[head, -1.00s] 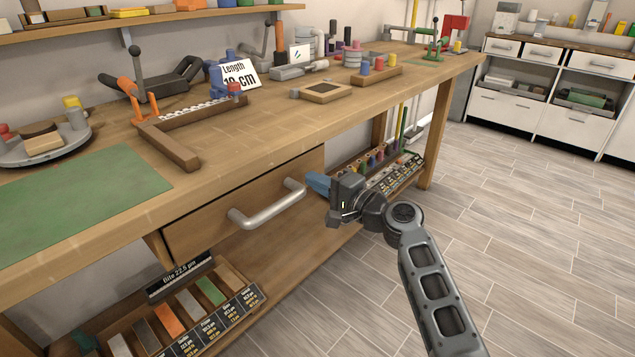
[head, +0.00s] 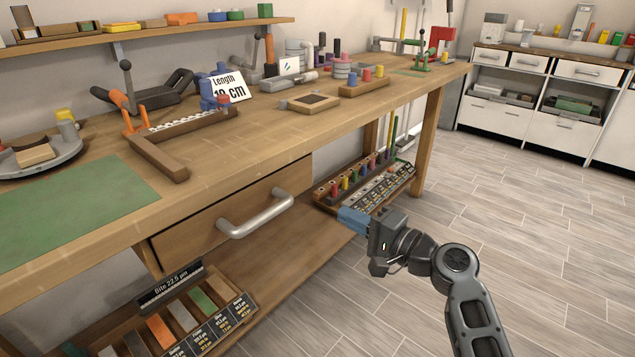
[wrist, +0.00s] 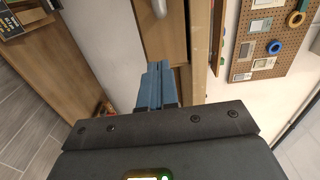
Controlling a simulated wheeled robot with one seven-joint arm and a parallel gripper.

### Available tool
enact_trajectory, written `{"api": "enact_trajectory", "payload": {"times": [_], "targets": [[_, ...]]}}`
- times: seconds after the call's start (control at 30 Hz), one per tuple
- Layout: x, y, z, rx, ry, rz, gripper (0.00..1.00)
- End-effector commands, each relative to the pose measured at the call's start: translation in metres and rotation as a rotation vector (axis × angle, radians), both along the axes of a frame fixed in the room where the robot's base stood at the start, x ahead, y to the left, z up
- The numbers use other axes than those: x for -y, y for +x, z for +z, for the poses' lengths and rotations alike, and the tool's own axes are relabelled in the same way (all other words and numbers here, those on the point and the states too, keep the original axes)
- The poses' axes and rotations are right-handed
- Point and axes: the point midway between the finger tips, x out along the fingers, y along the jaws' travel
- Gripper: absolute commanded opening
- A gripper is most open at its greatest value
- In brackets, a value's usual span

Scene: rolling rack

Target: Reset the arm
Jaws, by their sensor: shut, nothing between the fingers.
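My gripper (head: 352,219) is in the lower middle of the head view, in front of the workbench and below the level of its top. Its blue fingers are shut with nothing between them and point left toward the bench. In the wrist view the blue fingers (wrist: 156,86) lie together. The drawer (head: 232,215) with its grey bar handle (head: 256,214) is to the left of my gripper, and the fingers are apart from the handle. The handle's end also shows at the top of the wrist view (wrist: 159,8).
The wooden workbench (head: 235,150) carries a green mat (head: 75,215) and tools. Racks of coloured pieces (head: 365,183) and sample blocks (head: 180,318) sit on the lower shelf. White cabinets (head: 530,125) stand at the back right. The floor (head: 530,220) to the right is clear.

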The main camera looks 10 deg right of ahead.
Motion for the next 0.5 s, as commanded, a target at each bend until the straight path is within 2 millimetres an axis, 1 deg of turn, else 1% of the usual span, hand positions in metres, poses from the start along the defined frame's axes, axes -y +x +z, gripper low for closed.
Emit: {"api": "enact_trajectory", "payload": {"times": [0.07, 0.17, 0.2, 0.27, 0.3, 0.37, 0.4, 0.47, 0.5], "targets": [[0.0, -0.015, -0.015, -0.018, -0.033, -0.026, 0.0], [0.002, -0.043, -0.041, -0.042, -0.112, -0.079, 0.0], [0.003, -0.058, -0.053, -0.054, -0.152, -0.104, 0.0], [0.005, -0.082, -0.069, -0.066, -0.217, -0.143, 0.0], [0.007, -0.098, -0.078, -0.073, -0.262, -0.166, 0.0], [0.01, -0.123, -0.09, -0.082, -0.33, -0.198, 0.0], [0.012, -0.14, -0.096, -0.085, -0.377, -0.218, 0.0], [0.016, -0.165, -0.103, -0.088, -0.446, -0.245, 0.0], [0.018, -0.183, -0.106, -0.09, -0.493, -0.261, 0.0]]}}
